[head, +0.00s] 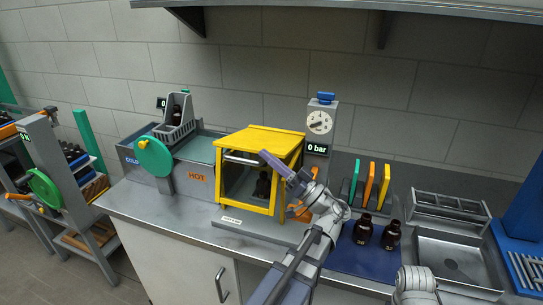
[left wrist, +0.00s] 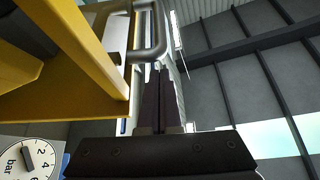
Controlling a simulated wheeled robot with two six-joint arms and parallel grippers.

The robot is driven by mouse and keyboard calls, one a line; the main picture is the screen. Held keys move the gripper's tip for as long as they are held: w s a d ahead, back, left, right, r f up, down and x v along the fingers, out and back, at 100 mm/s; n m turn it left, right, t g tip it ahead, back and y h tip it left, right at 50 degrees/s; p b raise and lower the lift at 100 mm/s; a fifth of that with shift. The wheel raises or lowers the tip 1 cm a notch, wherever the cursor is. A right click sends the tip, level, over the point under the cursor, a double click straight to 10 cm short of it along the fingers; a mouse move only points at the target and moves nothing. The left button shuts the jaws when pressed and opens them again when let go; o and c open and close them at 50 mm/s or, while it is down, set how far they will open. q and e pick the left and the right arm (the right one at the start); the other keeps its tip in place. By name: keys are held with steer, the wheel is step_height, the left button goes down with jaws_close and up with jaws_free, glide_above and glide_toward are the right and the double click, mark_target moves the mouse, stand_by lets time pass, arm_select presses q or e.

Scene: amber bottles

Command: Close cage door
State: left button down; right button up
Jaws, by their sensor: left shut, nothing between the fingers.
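The yellow-framed cage (head: 281,210) stands on the metal counter, with a dark bottle (head: 262,186) inside. A pale handle bar (head: 242,158) crosses the upper part of its front; I cannot tell how far the door stands open. In the left wrist view, the yellow frame (left wrist: 98,60) fills the upper left, and a silver handle (left wrist: 152,45) is close beyond my fingers. My left gripper (head: 266,157) is shut and empty at the upper right front of the cage; its fingers also show in the wrist view (left wrist: 160,78). Contact with the handle is unclear. My right gripper is out of view.
A pressure gauge (head: 319,122) reading 0 bar stands behind the cage. A machine with a green wheel (head: 154,157) is to its left. Two amber bottles (head: 391,235) stand on a blue mat (head: 365,262) to the right, before coloured upright handles (head: 370,182). A grey rack (head: 452,208) stands farther right.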

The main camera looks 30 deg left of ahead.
arm_select(q)
steer(key=shift+s+d+f+b, duration=0.1)
steer(key=shift+s+f+b, duration=0.05)
steer(key=shift+f+b, duration=0.4)
steer(key=shift+s+f+b, duration=0.1)
steer(key=shift+f+b, duration=0.2)
steer(key=shift+f, duration=0.45)
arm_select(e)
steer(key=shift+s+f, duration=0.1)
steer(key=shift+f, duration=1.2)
arm_select(q)
steer(key=shift+r, duration=0.1)
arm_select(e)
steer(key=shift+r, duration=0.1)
arm_select(q)
step_height(320, 180, up, 4)
steer(key=p, duration=0.4)
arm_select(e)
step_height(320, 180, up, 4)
arm_select(q)
steer(key=w+b+v, duration=0.1)
steer(key=b+v, duration=0.4)
steer(key=v, duration=0.5)
steer(key=shift+w+d, duration=0.25)
steer(key=shift+w, duration=0.15)
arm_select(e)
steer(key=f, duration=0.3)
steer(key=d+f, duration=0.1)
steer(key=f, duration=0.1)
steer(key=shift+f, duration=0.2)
